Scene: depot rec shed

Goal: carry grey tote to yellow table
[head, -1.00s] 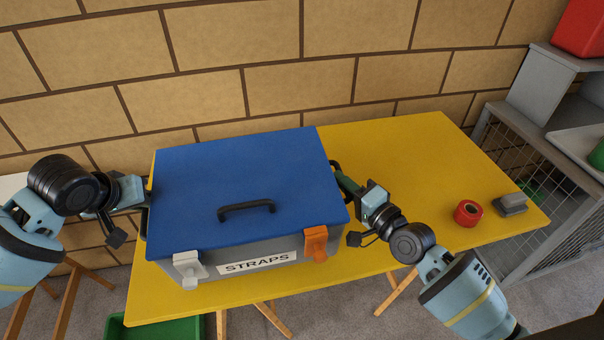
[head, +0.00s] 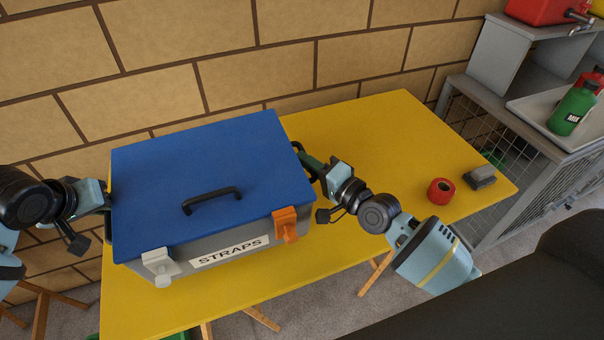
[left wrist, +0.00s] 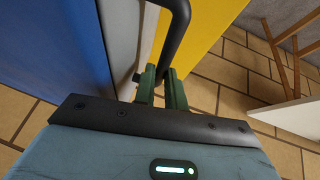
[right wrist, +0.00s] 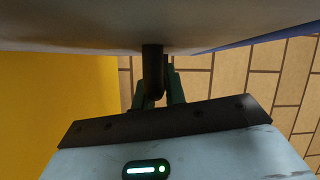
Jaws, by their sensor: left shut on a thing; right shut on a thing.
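The grey tote (head: 228,259) has a blue lid (head: 165,170) with a black handle, a white and an orange latch, and a "STRAPS" label. It is over the left part of the yellow table (head: 355,130); I cannot tell whether its bottom touches the top. My left gripper (head: 106,198) is shut on the tote's left side handle, a black bar in the left wrist view (left wrist: 176,40). My right gripper (head: 310,165) is shut on the right side handle, which shows in the right wrist view (right wrist: 152,65). The tote looks level.
A red tape roll (head: 441,191) and a grey block (head: 480,177) lie on the table's right part. A brick wall (head: 200,45) runs behind. A grey mesh-sided unit (head: 520,170) stands at the right, with a green bottle (head: 574,110) on it. The table's back middle is clear.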

